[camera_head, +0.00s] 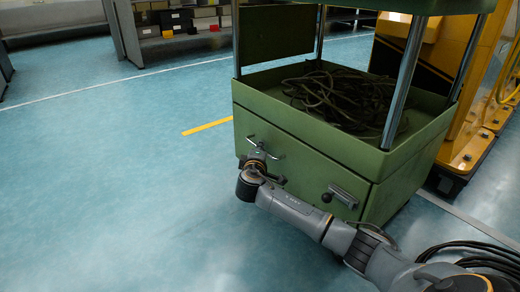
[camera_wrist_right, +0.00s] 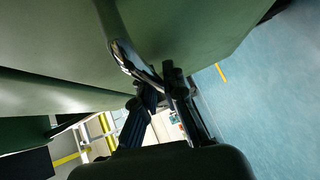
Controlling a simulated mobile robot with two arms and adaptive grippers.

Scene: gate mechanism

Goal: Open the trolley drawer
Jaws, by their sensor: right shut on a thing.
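The green trolley (camera_head: 310,152) stands right of centre in the head view, with its front facing me. A bent metal bar handle (camera_head: 266,146) is on the left part of its front panel, below the upper tray. My right gripper (camera_head: 257,157) is at this handle, shut on it. In the right wrist view the handle (camera_wrist_right: 122,50) runs between the dark fingers (camera_wrist_right: 162,82), close to the green panel. My wrist hides part of the handle in the head view. I cannot tell whether the drawer stands out from the body. My left gripper is not in view.
A second handle with a dark knob (camera_head: 340,196) is lower right on the front. Coiled dark cables (camera_head: 335,95) lie in the upper tray. A yellow machine (camera_head: 465,130) stands close on the right. The blue floor (camera_head: 110,190) left of the trolley is clear.

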